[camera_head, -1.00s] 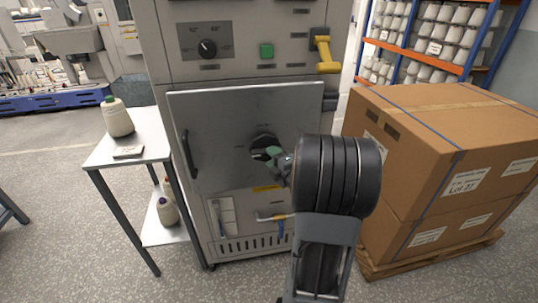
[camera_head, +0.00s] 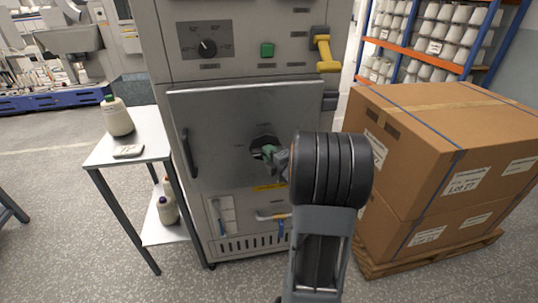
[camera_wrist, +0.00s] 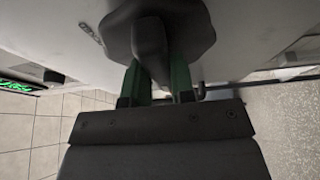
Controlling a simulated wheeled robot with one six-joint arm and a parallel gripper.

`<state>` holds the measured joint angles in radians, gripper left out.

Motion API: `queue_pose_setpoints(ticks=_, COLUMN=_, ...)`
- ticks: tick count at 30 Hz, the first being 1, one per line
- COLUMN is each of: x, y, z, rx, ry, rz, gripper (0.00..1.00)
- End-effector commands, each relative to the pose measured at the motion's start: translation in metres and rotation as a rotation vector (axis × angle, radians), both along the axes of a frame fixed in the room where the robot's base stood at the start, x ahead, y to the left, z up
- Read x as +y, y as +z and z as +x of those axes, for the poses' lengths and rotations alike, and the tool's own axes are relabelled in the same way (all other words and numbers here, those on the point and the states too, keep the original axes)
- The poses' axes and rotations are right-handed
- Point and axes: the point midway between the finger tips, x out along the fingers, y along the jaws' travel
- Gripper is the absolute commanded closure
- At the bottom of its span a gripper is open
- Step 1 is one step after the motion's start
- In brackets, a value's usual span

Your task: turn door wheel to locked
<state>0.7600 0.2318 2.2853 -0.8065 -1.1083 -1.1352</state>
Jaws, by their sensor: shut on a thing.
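The door wheel is a dark round knob (camera_head: 262,142) with a raised grip bar, set in the middle of the grey metal door (camera_head: 215,120). Small markings around it are too small to read in the head view. In the wrist view the knob (camera_wrist: 190,22) fills the top middle. My gripper (camera_head: 268,153) has green fingers and reaches the knob from the front right. In the wrist view my gripper (camera_wrist: 159,80) is shut on the knob's grip bar, one green finger on each side. My fingers and wrist hide part of the knob.
Stacked cardboard boxes (camera_head: 440,130) on a pallet stand close on the right. Above the door are a dial (camera_head: 208,48), a green button (camera_head: 267,50) and a yellow lever (camera_head: 325,54).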

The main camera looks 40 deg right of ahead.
Motion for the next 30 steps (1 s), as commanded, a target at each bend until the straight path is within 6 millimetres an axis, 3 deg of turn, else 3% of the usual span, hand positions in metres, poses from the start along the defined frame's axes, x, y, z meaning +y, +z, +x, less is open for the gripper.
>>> queue_pose_setpoints(ticks=4, x=0.0, y=0.0, z=0.0, rx=0.0, ry=0.0, rz=0.0, gripper=1.0)
queue_pose_setpoints(ticks=14, x=0.0, y=-0.004, z=0.0, rx=-0.026, ry=0.0, rz=0.054, gripper=1.0)
queue_pose_setpoints(ticks=30, x=0.001, y=-0.011, z=0.0, rx=-0.229, ry=0.002, rz=0.469, gripper=1.0)
